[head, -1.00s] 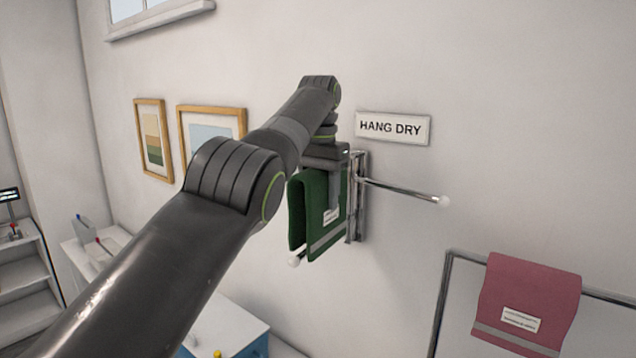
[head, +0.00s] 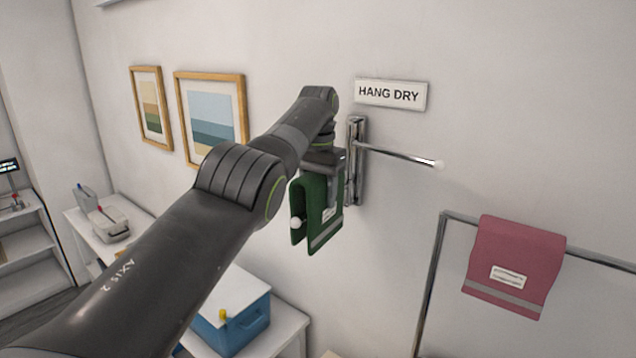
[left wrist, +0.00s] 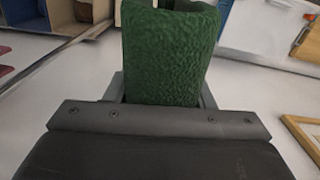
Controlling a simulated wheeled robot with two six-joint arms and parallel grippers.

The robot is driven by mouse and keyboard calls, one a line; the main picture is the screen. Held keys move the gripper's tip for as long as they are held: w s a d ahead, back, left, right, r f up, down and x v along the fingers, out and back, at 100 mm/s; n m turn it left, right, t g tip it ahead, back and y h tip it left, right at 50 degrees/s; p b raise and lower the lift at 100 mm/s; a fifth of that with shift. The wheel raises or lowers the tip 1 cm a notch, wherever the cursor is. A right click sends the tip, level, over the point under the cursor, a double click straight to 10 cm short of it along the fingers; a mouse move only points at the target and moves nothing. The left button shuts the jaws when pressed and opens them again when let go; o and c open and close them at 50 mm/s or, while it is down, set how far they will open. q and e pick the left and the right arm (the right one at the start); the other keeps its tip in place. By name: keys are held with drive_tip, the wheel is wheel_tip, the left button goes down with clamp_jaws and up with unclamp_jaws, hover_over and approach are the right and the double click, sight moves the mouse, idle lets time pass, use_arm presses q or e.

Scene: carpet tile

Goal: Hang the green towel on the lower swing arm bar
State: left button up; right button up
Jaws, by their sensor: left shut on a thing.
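The green towel (head: 323,228) hangs folded from my left gripper (head: 331,190), which is shut on it near the wall. Its pale label and grey stripe face the head view. The swing arm rack (head: 356,165) is just right of the towel. Its upper bar (head: 400,155) points right. The white end of the lower bar (head: 295,222) shows at the towel's left edge, partway down. The rest of that bar is hidden, and I cannot tell whether it runs between the towel's halves. The left wrist view shows green cloth (left wrist: 170,55) in the jaws. My right gripper is not in view.
A HANG DRY sign (head: 391,94) is above the rack. A pink towel (head: 515,265) hangs on a metal rail (head: 436,270) at right. A blue box (head: 232,322) stands on a white surface below. Framed pictures (head: 211,115) hang at left.

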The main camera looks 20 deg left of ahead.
use_arm(q)
drive_tip(key=shift+f, duration=3.05)
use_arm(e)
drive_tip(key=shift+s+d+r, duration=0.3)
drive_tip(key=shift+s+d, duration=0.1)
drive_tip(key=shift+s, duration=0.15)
use_arm(q)
drive_tip(key=o, duration=1.2)
drive_tip(key=shift+p, duration=0.35)
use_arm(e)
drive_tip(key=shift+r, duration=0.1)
